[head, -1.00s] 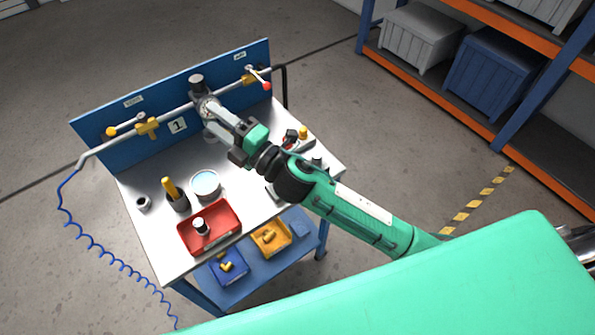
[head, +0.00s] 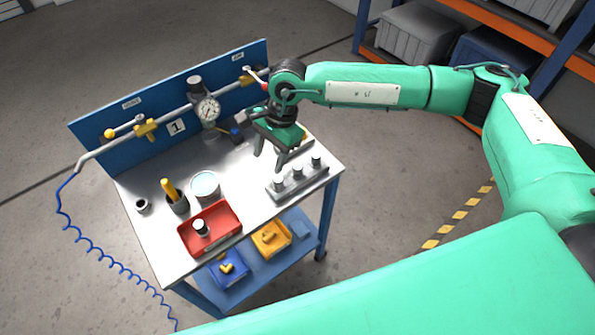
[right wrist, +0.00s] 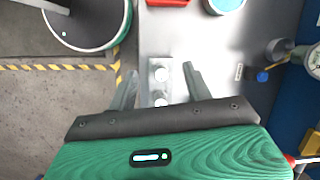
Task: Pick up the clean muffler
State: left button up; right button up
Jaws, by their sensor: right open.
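A grey rack (head: 300,188) on the right front of the bench holds a row of three small grey, light-topped cylinders, the middle one here (head: 297,172); they look like mufflers, but I cannot tell which is clean. Another small light-topped cylinder (head: 201,228) stands in the red tray. My right gripper (head: 268,162) points down above the bench, just behind the rack, open and empty; its fingers also show in the right wrist view (right wrist: 160,72). My left gripper is out of view.
The red tray (head: 230,236), a white round tub (head: 205,186) and a dark cup with a yellow handle (head: 178,200) stand to the left. A pipe with a gauge (head: 208,110) and yellow valves runs along the blue back panel (head: 100,139). Bins sit on the lower shelf.

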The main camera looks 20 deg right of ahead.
jog(key=w+d+r+t+h, duration=0.1)
jog(key=w+d+h, duration=0.2)
jog(key=d, duration=0.4)
jog(key=p, duration=0.3)
send_over(297, 166)
jog(key=shift+n, duration=0.3)
jog(key=f, duration=0.8)
jog(key=shift+s, duration=0.2)
jog(key=shift+f+p, duration=0.4)
jog(key=shift+p, duration=0.05)
notch_tip(297, 166, down, 4)
jog(key=shift+w+r+p, duration=0.1)
jog(key=shift+w+p, duration=0.05)
jog(key=shift+p, duration=1.1)
jog(key=shift+f, duration=0.45)
jog(key=shift+c, duration=0.2)
jog(key=c, duration=1)
